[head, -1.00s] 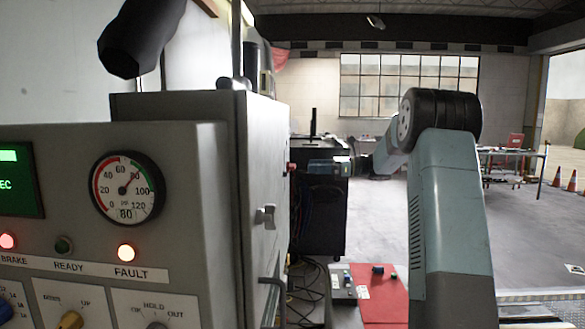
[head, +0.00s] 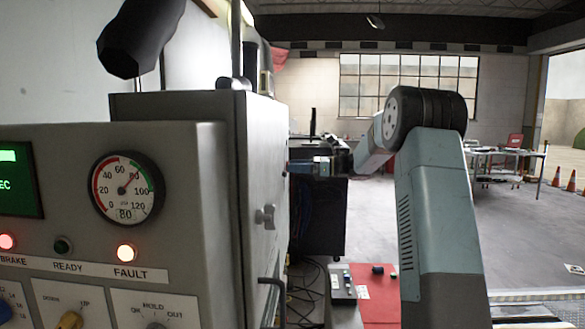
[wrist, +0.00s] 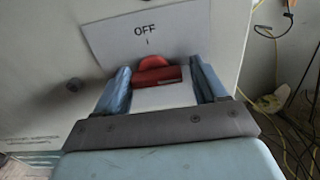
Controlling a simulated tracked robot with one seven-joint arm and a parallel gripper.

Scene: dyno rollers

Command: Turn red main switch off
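The red main switch (wrist: 157,76) shows in the wrist view on the grey cabinet face, just below a white plate (wrist: 140,35) marked OFF. Its red bar lies roughly crosswise in that view. My gripper (wrist: 160,72) has its two blue fingers apart, one on each side of the red bar. Small gaps seem to remain beside the bar; I cannot tell whether either finger touches it. In the head view my gripper (head: 308,166) is close against the right side of the cabinet (head: 262,150), and it hides the switch there.
A grey door handle (head: 265,217) sticks out of the cabinet side below my gripper. A black cart (head: 322,215) stands behind it. Loose cables (wrist: 295,125) hang at the right in the wrist view. A red mat (head: 377,285) lies lower down. Open floor is at the right.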

